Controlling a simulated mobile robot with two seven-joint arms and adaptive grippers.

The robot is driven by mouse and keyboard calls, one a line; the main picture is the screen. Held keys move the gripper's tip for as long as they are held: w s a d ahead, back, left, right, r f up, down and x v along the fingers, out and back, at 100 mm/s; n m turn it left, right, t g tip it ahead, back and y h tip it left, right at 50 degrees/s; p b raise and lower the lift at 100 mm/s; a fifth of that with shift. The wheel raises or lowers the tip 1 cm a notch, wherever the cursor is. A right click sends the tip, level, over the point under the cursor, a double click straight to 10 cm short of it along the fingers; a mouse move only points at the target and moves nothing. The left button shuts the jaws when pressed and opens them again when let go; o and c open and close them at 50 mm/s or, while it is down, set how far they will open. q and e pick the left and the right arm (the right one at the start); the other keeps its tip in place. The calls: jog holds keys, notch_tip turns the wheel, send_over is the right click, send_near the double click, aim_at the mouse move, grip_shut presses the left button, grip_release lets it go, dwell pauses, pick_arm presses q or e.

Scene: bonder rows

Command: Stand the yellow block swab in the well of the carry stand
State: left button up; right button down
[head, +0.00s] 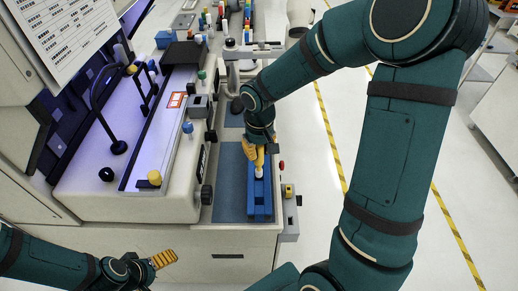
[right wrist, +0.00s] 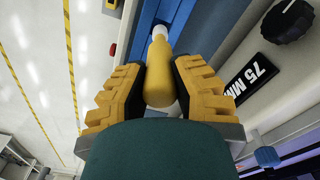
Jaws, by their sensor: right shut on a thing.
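The yellow block swab (right wrist: 159,75) has a yellow body and a white tip. My right gripper (head: 258,150) is shut on it, with a finger on each side of the yellow body in the right wrist view. In the head view the swab (head: 260,160) points its white tip toward the blue carry stand (head: 260,208). The stand also shows in the right wrist view (right wrist: 141,30), behind the tip. The well is not clearly seen, and I cannot tell whether the tip is in it. My left gripper (head: 163,259) is at the lower left, away from the stand; its opening is unclear.
A blue-grey mat (head: 229,185) lies beside the stand on the bench. The bonder machine (head: 165,135), with knobs and levers, stands close on the left. A small grey box with a yellow button (head: 289,191) is at the bench's right edge. Open floor lies to the right.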

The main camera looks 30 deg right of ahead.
aim_at(259, 161)
jog(key=shift+f, duration=0.15)
jog(key=shift+f+b, duration=0.35)
jog(key=shift+b, duration=0.1)
jog(key=shift+f+b, duration=1.8)
jog(key=shift+f, duration=0.3)
jog(key=c, duration=0.9)
grip_release()
jog(key=shift+o, duration=0.2)
jog(key=shift+r, duration=0.1)
notch_tip(259, 161, up, 12)
jog(key=shift+s+f, duration=0.1)
jog(key=shift+s, duration=0.05)
